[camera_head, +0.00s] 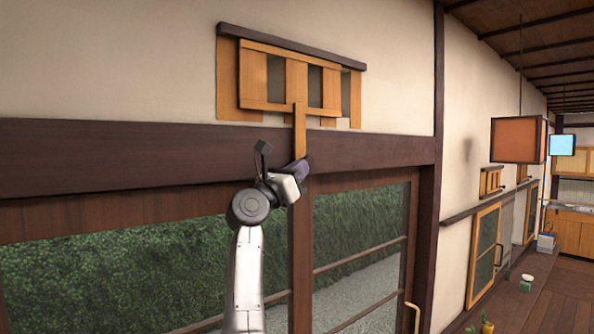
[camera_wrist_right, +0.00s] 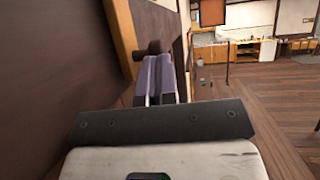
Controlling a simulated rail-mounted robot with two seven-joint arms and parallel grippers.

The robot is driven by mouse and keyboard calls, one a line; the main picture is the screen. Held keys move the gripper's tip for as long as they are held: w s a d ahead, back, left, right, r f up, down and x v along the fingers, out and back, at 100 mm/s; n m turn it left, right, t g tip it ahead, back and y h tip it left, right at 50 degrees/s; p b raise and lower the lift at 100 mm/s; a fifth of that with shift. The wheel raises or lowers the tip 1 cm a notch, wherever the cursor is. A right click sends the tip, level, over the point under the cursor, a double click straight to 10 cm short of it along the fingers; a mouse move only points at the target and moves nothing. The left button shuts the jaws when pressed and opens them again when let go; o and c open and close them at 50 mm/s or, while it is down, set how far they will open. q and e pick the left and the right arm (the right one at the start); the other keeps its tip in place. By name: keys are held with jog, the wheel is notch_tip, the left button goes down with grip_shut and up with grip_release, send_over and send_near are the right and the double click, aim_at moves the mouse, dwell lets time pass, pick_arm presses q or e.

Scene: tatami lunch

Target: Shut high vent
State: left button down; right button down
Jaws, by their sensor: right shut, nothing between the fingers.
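The high vent (camera_head: 254,77) is a light wooden slatted panel under a dark top rail, high on the plaster wall. Dark gaps show between its slats, so it stands at least partly open. A wooden handle bar (camera_head: 299,125) hangs down from its lower edge. My right gripper (camera_head: 300,166), with purple fingers, is shut and empty at the bar's lower end. In the right wrist view the fingers (camera_wrist_right: 157,78) are together beside a wooden bar (camera_wrist_right: 121,38) and a dark round knob (camera_wrist_right: 153,48); I cannot tell whether they touch. My left gripper is out of view.
A dark beam (camera_head: 130,155) runs along the wall below the vent, above glazed sliding doors (camera_head: 350,240) onto a hedge. An orange hanging lamp (camera_head: 517,140) is to the right. A smaller vent (camera_head: 490,181) is farther along the right wall. Open wooden floor (camera_wrist_right: 265,110) lies right.

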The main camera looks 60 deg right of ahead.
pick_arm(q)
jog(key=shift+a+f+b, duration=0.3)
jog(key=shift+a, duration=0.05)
pick_arm(e)
jog(key=d, duration=0.2)
jog(key=s+d, duration=0.1)
jog(key=d, duration=0.1)
jog(key=s+d, duration=0.1)
jog(key=d, duration=0.1)
jog(key=shift+s+d+f, duration=0.1)
jog(key=shift+s+d, duration=0.05)
jog(key=shift+s, duration=0.1)
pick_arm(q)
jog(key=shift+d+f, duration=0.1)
pick_arm(e)
jog(key=shift+f, duration=0.15)
